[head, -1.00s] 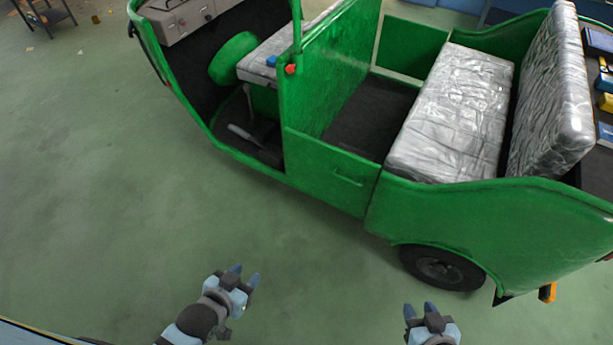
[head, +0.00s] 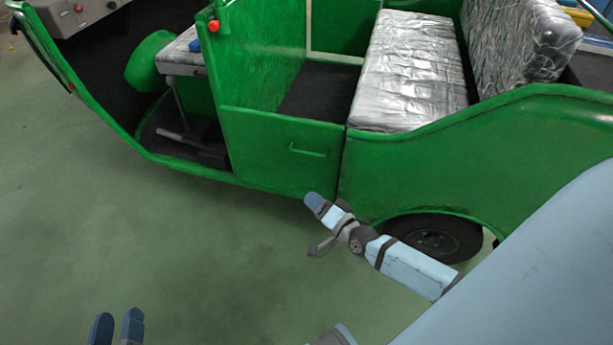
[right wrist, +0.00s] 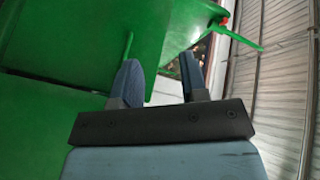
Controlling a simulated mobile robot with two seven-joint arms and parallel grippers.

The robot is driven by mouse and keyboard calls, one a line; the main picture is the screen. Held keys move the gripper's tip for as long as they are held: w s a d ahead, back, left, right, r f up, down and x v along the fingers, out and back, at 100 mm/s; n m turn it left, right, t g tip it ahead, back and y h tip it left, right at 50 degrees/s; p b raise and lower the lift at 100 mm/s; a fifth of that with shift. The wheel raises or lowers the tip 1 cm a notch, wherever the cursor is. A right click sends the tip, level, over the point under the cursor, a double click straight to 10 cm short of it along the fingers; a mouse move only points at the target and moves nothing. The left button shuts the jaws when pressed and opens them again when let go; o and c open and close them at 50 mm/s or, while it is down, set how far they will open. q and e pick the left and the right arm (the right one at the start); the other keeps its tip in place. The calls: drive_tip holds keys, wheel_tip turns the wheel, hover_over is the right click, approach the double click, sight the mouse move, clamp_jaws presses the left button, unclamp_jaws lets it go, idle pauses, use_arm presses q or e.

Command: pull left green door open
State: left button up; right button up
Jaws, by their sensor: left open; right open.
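The green door (head: 280,150) is the low side panel between the front partition and the rear seat section of the green rickshaw. My left gripper (head: 117,325) is open and empty, low at the left over the floor.
The rear wheel (head: 432,238) is behind and below my right forearm. Silver seats (head: 412,70) are inside the rickshaw. The green floor (head: 200,250) in front of the door is clear. A red lamp (head: 213,26) is on the front partition's edge.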

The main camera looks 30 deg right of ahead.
sight(308, 154)
drive_tip(key=w+d+f+m+t+h+b, duration=0.2)
drive_tip(key=w+d+f+m+h+b, duration=0.2)
drive_tip(key=w+d+f+m+b, duration=0.45)
use_arm(q)
wheel_tip(308, 154, down, 7)
drive_tip(key=d+h+b, duration=0.1)
drive_tip(key=h+b, duration=0.1)
drive_tip(key=b, duration=0.1)
drive_tip(key=shift+s+d+m, duration=0.3)
drive_tip(key=shift+s+d, duration=0.1)
use_arm(e)
drive_tip(key=shift+n, duration=0.65)
drive_tip(key=w+r, duration=0.1)
drive_tip(key=w, duration=0.2)
drive_tip(key=w+d+r, duration=0.1)
drive_tip(key=w, duration=0.3)
drive_tip(key=w+d+r, duration=0.1)
drive_tip(key=w, duration=0.3)
drive_tip(key=shift+w+d+r, duration=0.15)
drive_tip(key=shift+w+r, duration=0.05)
